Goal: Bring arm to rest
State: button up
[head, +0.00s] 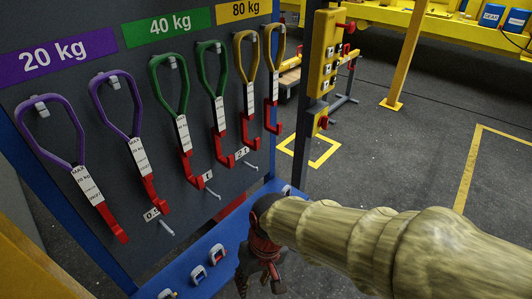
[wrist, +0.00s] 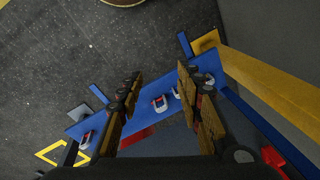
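My gripper (head: 260,283) hangs at the end of my arm in the lower middle of the head view, in front of the blue shelf of the sling rack. In the wrist view the two fingers of my gripper (wrist: 160,85) stand well apart, with nothing held between them. The blue shelf (wrist: 150,110) shows beyond and between the fingers, with small shackles (wrist: 159,103) on it. The lower tips of my gripper are partly cut off or dark in the head view.
A dark board (head: 90,190) carries purple (head: 67,130), green (head: 160,90) and yellow (head: 245,75) slings with red hooks under weight labels. A yellow control box (head: 322,55) stands on a post beside it. Dark floor (head: 425,125) with yellow lines is open at right.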

jog(key=s+d+r+m+t+h, duration=0.1)
jog(key=d+r+m+t, duration=0.1)
jog(key=d+r, duration=0.5)
jog(key=s+d+r+m+t, duration=0.1)
jog(key=d+r, duration=0.6)
jog(key=d, duration=0.8)
jog(key=m+t, duration=0.1)
jog(key=t, duration=0.1)
jog(key=shift+d+m+t+h, duration=0.2)
jog(key=shift+m+t+h, duration=0.2)
